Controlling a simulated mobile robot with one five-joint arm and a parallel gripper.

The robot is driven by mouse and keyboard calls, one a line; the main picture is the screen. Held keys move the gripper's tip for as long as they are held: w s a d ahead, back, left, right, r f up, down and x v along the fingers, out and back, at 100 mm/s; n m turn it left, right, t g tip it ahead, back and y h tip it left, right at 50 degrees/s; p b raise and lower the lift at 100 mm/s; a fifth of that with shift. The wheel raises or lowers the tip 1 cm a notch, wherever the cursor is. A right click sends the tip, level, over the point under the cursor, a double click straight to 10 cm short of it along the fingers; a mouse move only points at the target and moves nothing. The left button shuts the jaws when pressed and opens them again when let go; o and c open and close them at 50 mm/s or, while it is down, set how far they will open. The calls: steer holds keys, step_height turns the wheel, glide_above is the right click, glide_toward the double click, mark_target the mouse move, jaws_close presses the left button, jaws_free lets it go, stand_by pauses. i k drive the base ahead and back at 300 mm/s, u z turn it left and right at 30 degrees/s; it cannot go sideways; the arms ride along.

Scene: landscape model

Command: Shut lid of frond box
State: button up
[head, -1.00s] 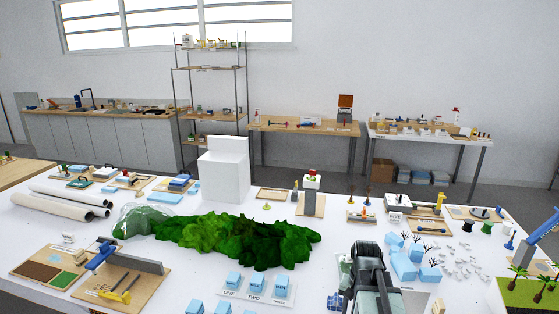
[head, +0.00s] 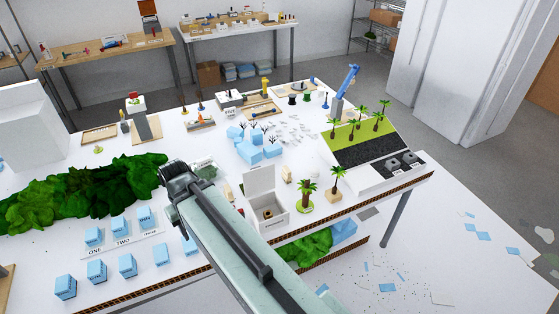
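The frond box appears to be the small white box (head: 270,219) near the table's front edge, right of my arm. Its white lid (head: 260,180) stands up, open, at the back. A brown ring-shaped thing (head: 268,212) shows inside. No label can be read. My pale green arm reaches up from the bottom, left of the box, to a dark joint. My gripper's fingers do not show, so I cannot see where they are relative to the lid.
Two small palms (head: 307,193) stand just right of the box. Pale blue blocks (head: 263,150) with bare trees lie behind it. A palm-planted slope (head: 365,140) stands at right.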

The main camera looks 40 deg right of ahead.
mark_target(260, 180)
steer(key=z, duration=0.85)
